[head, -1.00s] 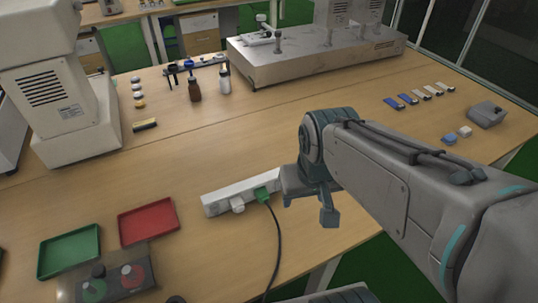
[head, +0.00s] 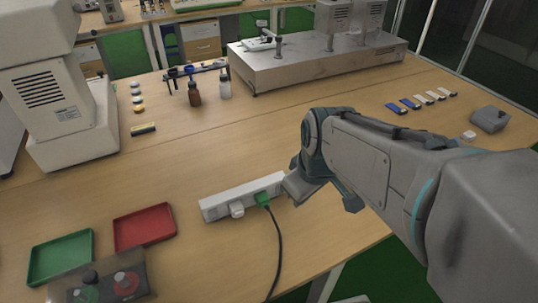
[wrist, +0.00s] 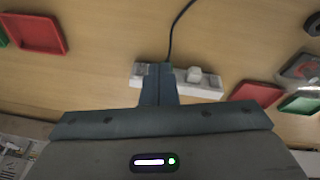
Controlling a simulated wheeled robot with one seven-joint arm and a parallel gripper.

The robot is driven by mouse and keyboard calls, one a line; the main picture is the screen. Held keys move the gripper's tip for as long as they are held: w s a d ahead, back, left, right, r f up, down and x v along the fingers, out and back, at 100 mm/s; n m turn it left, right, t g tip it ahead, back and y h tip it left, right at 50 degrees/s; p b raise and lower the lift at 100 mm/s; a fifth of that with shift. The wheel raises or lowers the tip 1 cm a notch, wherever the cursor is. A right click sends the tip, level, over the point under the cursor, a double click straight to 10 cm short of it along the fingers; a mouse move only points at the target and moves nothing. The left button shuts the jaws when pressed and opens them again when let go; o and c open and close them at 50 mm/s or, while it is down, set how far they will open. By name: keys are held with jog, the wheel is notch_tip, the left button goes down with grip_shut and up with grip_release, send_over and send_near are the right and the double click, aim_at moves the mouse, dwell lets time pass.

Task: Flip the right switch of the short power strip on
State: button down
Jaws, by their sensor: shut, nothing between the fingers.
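A white power strip (head: 225,203) lies on the wooden table in the head view. A green plug (head: 263,198) with a black cable and a white plug (head: 237,210) sit in it. My gripper (head: 296,188) is at the strip's right end, low over the table. In the wrist view the strip (wrist: 205,88) runs behind my gripper (wrist: 158,68), whose fingers are together and empty. The fingers cover part of the strip. The switches cannot be made out clearly, and I cannot tell whether the fingertips touch the strip.
A red tray (head: 145,212) and a green tray (head: 60,240) lie left of the strip, with a control box (head: 102,282) in front. The black cable (head: 279,250) runs to the front edge.

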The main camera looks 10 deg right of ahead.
jog(key=w+d+f+n+b, duration=0.2)
jog(key=w+f+n+b, duration=0.5)
jog(key=n, duration=0.8)
jog(key=shift+w+d+f+t+y+b, duration=0.15)
jog(key=shift+w+f+t+y+b, duration=0.2)
jog(key=shift+w+f, duration=0.3)
jog(key=shift+f, duration=0.1)
jog(key=b+x, duration=0.1)
jog(key=x, duration=0.9)
jog(key=shift+s+b, duration=0.1)
jog(key=shift+b, duration=0.25)
jog(key=shift+w+a, duration=0.2)
jog(key=shift+w, duration=0.4)
jog(key=shift+w+a, duration=0.15)
jog(key=shift+w, duration=0.4)
jog(key=shift+w+a+f, duration=0.1)
jog(key=shift+w+a, duration=0.1)
jog(key=shift+w, duration=0.65)
